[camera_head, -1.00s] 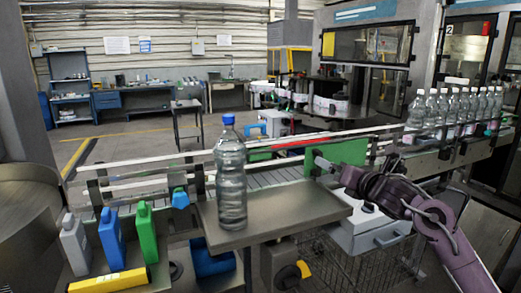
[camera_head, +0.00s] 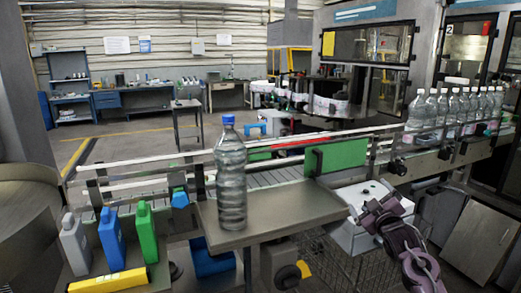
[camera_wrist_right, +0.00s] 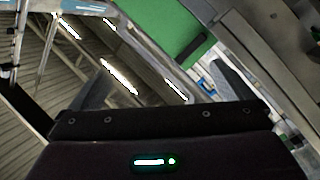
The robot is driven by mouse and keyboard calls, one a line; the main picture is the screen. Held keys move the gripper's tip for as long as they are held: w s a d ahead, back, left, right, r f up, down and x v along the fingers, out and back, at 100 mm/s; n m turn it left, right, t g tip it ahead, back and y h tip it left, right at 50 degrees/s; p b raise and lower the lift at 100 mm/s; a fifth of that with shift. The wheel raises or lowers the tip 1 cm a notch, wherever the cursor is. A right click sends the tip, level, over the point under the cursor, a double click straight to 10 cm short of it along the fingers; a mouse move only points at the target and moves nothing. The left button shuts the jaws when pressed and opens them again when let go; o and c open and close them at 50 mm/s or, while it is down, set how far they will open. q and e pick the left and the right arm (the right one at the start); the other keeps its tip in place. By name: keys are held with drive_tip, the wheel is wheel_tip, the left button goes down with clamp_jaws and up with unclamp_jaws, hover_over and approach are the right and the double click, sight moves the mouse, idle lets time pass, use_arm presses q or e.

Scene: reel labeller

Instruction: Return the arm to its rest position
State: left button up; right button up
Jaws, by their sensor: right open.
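My right gripper (camera_head: 372,208) is in the right part of the head view, at the end of my purple arm. It is in front of a white box below the conveyor, apart from the green panel (camera_head: 337,157). In the right wrist view my gripper (camera_wrist_right: 160,82) shows two dark fingers spread apart with nothing between them. The green panel also shows at the top of that view (camera_wrist_right: 170,32). A clear bottle with a blue cap (camera_head: 231,180) stands upright on the metal plate (camera_head: 290,208), well left of the gripper. My left gripper is not in view.
The conveyor rails (camera_head: 150,160) run behind the plate. Several clear bottles (camera_head: 455,108) stand in a row at the right. The white box (camera_head: 352,236) and a wire basket are close to my right arm. Jugs (camera_head: 110,238) and a yellow item (camera_head: 108,281) are at lower left.

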drive_tip(key=s+f+m+g+h+b, duration=0.1)
drive_tip(key=s+f+m+g, duration=0.15)
drive_tip(key=f, duration=1.05)
drive_tip(key=s+f+m+g+b, duration=0.1)
drive_tip(key=s+f+m+b, duration=0.2)
drive_tip(key=f, duration=1)
drive_tip(key=s+a+f+g+b, duration=0.1)
drive_tip(key=s+f+g, duration=0.1)
drive_tip(key=s+f, duration=0.5)
drive_tip(key=s+f+g, duration=0.2)
drive_tip(key=s+f, duration=0.2)
drive_tip(key=f, duration=0.8)
drive_tip(key=s+a+f+g+b, duration=0.1)
drive_tip(key=s+f, duration=0.4)
drive_tip(key=f, duration=0.4)
drive_tip(key=s+a+f+g+b, duration=0.2)
drive_tip(key=s+a+f+g, duration=0.15)
drive_tip(key=s+f, duration=1.45)
drive_tip(key=s+a+f+g+b, duration=0.1)
drive_tip(key=s+f+g, duration=0.1)
drive_tip(key=s, duration=1.1)
drive_tip(key=s+a+f+m+g+b, duration=0.1)
drive_tip(key=s+f, duration=0.4)
drive_tip(key=s, duration=0.9)
drive_tip(key=shift+a+g+y, duration=0.3)
drive_tip(key=shift+a+g, duration=0.35)
drive_tip(key=shift+g, duration=0.45)
